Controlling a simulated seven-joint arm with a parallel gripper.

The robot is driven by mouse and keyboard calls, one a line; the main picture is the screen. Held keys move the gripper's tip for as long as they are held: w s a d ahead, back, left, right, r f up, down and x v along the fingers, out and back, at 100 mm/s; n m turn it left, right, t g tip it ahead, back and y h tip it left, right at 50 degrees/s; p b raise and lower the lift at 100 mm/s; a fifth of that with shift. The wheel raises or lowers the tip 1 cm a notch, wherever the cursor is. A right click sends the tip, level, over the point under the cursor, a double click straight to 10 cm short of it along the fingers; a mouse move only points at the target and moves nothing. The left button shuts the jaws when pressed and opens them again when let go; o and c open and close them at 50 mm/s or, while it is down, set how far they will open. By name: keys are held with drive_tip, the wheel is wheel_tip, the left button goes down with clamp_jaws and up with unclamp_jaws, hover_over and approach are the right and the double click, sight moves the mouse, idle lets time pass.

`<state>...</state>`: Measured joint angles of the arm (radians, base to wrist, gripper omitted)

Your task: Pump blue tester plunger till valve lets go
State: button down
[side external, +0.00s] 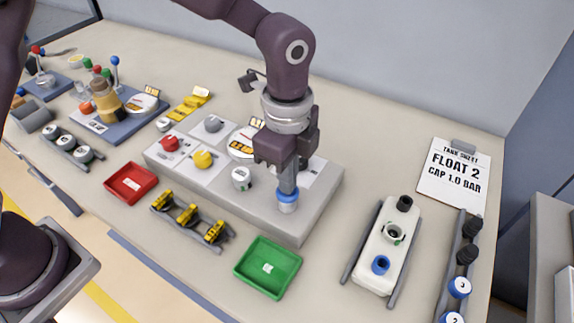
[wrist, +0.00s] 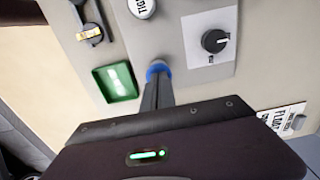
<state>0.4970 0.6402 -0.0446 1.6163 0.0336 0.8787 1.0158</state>
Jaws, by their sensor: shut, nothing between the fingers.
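The blue tester plunger (side external: 287,198) stands on a pale cylinder near the front right corner of the grey test block (side external: 318,203). My gripper (side external: 287,187) points straight down with its fingers shut, and the tips are at the top of the blue plunger. In the wrist view my fingertips (wrist: 158,80) meet the blue plunger (wrist: 158,68) and partly cover it. I cannot tell how far the plunger is pressed. A white gauge (side external: 240,150) on the block is partly hidden by my gripper. I cannot tell which part is the valve.
A white lettered cap (side external: 241,178) stands left of the plunger. A black knob (wrist: 214,41) is close by in the wrist view. A green tray (side external: 268,267), red tray (side external: 131,183) and yellow-topped parts (side external: 187,213) lie in front. A white tank (side external: 388,246) and "FLOAT 2, CAP 1.0 BAR" sheet (side external: 453,177) are right.

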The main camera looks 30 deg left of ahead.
drive_tip(key=shift+s+a+f, duration=0.1)
drive_tip(key=shift+f, duration=0.1)
wheel_tip(320, 180, up, 14)
drive_tip(key=shift+r, duration=0.2)
idle(1.4)
wheel_tip(320, 180, up, 2)
drive_tip(key=shift+r, duration=0.25)
wheel_tip(320, 180, down, 14)
drive_tip(key=shift+f, duration=0.1)
idle(0.3)
